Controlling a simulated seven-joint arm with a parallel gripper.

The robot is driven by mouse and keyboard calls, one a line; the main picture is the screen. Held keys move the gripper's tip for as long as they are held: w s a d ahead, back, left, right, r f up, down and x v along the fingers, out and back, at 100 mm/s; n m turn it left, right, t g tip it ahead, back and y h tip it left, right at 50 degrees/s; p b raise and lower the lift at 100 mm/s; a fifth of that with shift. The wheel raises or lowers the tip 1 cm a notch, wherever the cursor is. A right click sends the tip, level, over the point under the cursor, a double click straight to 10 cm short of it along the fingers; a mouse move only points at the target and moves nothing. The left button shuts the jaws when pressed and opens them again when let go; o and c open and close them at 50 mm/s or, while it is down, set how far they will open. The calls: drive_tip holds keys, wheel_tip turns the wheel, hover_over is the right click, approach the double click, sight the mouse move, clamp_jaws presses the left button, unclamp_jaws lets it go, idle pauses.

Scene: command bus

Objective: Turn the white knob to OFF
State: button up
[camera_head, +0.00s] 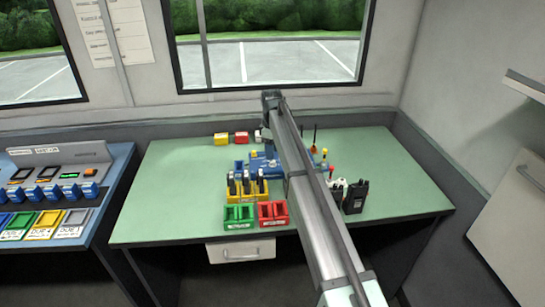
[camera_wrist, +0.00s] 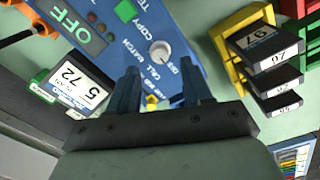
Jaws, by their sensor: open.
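The white knob (camera_wrist: 160,51) sits on a blue panel (camera_wrist: 188,70) in the wrist view. It is round, and I cannot clearly read which way it points. Lettering such as "COPY", "CALL" and "MATCH" is printed around it, partly cut off or hidden. A dark display (camera_wrist: 62,27) on the panel reads "OFF" in green. My gripper (camera_wrist: 159,72) is open, its two blue-grey fingers apart and empty, with the knob just beyond the fingertips. In the head view the blue panel (camera_head: 258,163) is partly hidden by my arm; the knob cannot be made out there.
A labelled black device (camera_wrist: 78,88) lies left of my fingers. A yellow rack (camera_wrist: 228,48) holding several black labelled units stands at right. Green (camera_head: 239,216) and red (camera_head: 272,213) bins sit at the green table's front. The table's left side is clear.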

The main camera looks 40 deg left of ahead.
wheel_tip(320, 180, up, 10)
drive_tip(key=shift+s, duration=0.15)
drive_tip(key=shift+f, duration=0.15)
idle(0.5)
